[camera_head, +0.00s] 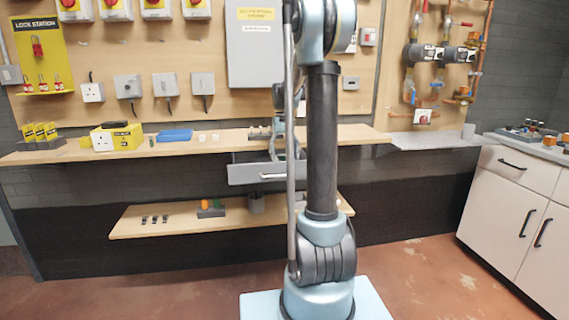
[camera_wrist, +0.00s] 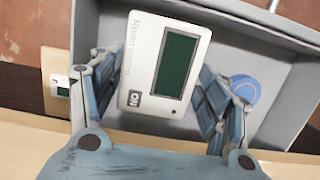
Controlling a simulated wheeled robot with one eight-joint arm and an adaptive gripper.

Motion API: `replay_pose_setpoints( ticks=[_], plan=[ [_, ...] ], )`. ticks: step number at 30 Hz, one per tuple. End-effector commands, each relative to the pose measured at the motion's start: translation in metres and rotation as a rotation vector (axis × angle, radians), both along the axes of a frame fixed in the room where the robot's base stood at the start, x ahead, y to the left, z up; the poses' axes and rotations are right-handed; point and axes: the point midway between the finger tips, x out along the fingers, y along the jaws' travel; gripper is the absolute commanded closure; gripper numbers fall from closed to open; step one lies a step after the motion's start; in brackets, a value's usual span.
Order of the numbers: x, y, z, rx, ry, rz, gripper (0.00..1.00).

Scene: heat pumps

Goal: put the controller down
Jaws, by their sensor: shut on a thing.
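The controller (camera_wrist: 172,62) is a white box with a dark green screen and "Room control" lettering, seen in the wrist view. My gripper (camera_wrist: 155,80) is shut on it, with one blue-grey finger on each side. The controller is over the inside of an open grey drawer (camera_wrist: 88,28). I cannot tell whether it touches the drawer floor. In the camera_head view the drawer (camera_head: 240,174) hangs under the wooden shelf, and my arm hides the controller and most of my gripper.
A round blue object (camera_wrist: 245,89) lies in the drawer, right of my gripper. A small white item (camera_wrist: 62,83) is on wood outside the drawer at left. The shelf (camera_head: 100,153) holds a blue tray (camera_head: 174,135) and yellow boxes. A lower shelf (camera_head: 180,220) is below.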

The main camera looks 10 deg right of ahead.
Motion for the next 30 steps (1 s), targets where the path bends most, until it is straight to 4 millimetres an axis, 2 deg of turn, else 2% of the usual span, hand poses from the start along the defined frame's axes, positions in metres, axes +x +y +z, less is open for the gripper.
replay_pose_setpoints(
  ticks=[6, 7, 8, 12, 13, 15, 30],
  plan=[
    [0.0, 0.0, -0.027, 0.0, 0.0, 0.0, 0.55],
    [0.0, 0.0, -0.029, 0.0, 0.0, 0.0, 0.55],
    [0.0, 0.0, -0.029, 0.0, 0.0, 0.0, 0.59],
    [0.0, 0.0, -0.03, 0.0, 0.0, 0.0, 0.59],
    [0.0, 0.0, -0.03, 0.0, 0.0, -0.001, 0.28],
    [0.0, 0.0, -0.03, 0.0, 0.0, -0.001, 0.12],
    [0.001, -0.002, -0.025, 0.001, 0.0, -0.002, 0.1]
  ],
)
